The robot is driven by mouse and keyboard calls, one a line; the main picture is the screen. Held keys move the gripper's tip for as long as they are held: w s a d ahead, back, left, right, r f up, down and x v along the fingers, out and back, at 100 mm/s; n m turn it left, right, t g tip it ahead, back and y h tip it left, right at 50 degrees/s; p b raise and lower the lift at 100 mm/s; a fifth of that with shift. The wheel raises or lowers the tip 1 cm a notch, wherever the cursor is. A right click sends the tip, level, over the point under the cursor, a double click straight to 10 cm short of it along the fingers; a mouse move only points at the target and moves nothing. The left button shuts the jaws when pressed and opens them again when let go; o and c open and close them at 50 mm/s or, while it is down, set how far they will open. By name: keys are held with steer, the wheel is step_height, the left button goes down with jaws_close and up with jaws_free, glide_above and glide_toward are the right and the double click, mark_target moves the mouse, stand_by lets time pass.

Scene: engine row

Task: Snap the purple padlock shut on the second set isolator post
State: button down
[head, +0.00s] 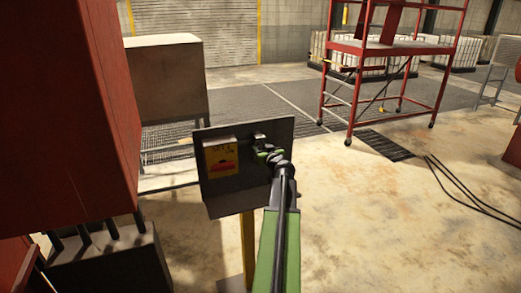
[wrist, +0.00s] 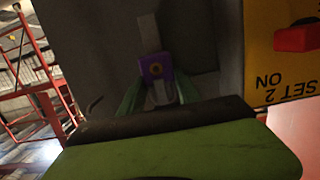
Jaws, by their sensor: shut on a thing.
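The purple padlock (wrist: 152,66) is between the two green fingers of my gripper (wrist: 158,88) in the wrist view, with its round keyhole face showing. My gripper is shut on it, close in front of the grey isolator panel (head: 237,190). A lighter grey upright piece (wrist: 148,28) shows right beside the padlock. I cannot tell whether the shackle is around a post or closed. The yellow "SET 2 ON" plate (wrist: 290,75) with its red handle (wrist: 297,38) is upside down in the wrist view. In the head view my gripper (head: 267,153) hides the padlock.
The panel stands on a yellow post (head: 247,245). A big red machine (head: 60,110) is close on the left. A beige cabinet (head: 168,80) stands behind. A red wheeled scaffold (head: 385,85) is at the back right. Cables (head: 460,190) lie right; the floor between is clear.

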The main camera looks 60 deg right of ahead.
steer(key=shift+f, duration=0.3)
steer(key=c, duration=0.8)
jaws_free()
steer(key=shift+o, duration=0.2)
steer(key=shift+a, duration=0.15)
